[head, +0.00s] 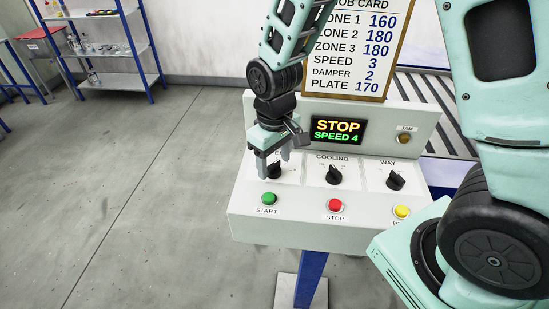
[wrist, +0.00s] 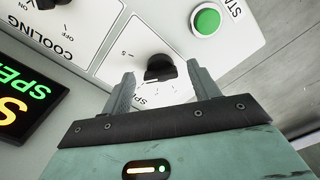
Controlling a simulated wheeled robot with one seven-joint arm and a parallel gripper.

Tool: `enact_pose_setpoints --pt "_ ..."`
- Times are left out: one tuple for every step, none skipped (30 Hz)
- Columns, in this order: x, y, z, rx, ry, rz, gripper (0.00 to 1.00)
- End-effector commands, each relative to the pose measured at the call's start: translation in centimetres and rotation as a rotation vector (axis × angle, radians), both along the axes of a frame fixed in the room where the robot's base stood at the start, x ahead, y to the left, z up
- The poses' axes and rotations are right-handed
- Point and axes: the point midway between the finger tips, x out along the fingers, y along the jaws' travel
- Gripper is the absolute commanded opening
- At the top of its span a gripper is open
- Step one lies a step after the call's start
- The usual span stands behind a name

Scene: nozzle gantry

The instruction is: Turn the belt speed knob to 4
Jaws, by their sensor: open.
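The belt speed knob (wrist: 159,67) is black and sits on a white dial plate at the left of the control panel. In the head view the knob (head: 275,171) is partly hidden by my gripper. My gripper (head: 272,165) is open over the knob, pointing down at the panel. In the wrist view my gripper (wrist: 157,88) has one finger on each side of the knob's near part, with gaps visible. The display (head: 337,130) reads STOP and SPEED 4. The knob's pointer direction is hard to read.
The panel (head: 310,222) also has a cooling knob (head: 334,174), a way knob (head: 395,180), a green START button (head: 268,199), a red STOP button (head: 335,205) and a yellow button (head: 402,211). A job card (head: 350,50) stands behind, listing SPEED 3. Floor at left is clear.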

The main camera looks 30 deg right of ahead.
Motion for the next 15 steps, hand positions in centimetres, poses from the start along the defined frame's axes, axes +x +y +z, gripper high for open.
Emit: enact_pose_setpoints --pt "0.0 0.0 0.0 0.000 0.001 0.000 0.61" --pt "0.0 0.0 0.0 0.000 0.000 0.000 0.61" --pt "0.0 0.0 0.2 0.000 0.000 0.000 0.61" --pt "0.0 0.0 0.4 0.000 -0.001 0.000 0.61" --pt "0.0 0.0 0.6 0.001 -0.002 0.000 0.61" --pt "0.1 0.0 1.0 0.001 -0.003 0.000 0.61" --pt "0.1 0.0 1.5 0.001 -0.004 0.000 0.61" --pt "0.1 0.0 1.9 0.001 -0.004 0.001 0.61" --pt "0.1 0.0 2.6 0.002 -0.006 0.001 0.61" --pt "0.0 0.0 3.2 0.001 -0.005 0.001 0.61" --pt "0.1 0.0 3.9 0.002 -0.007 0.001 0.61" --pt "0.1 0.0 4.9 0.002 -0.008 0.000 0.61" --pt "0.1 0.0 5.6 0.002 -0.008 0.000 0.61" --pt "0.1 0.0 6.3 0.002 -0.008 0.000 0.61" --pt "0.1 0.0 7.2 0.002 -0.007 0.000 0.61"
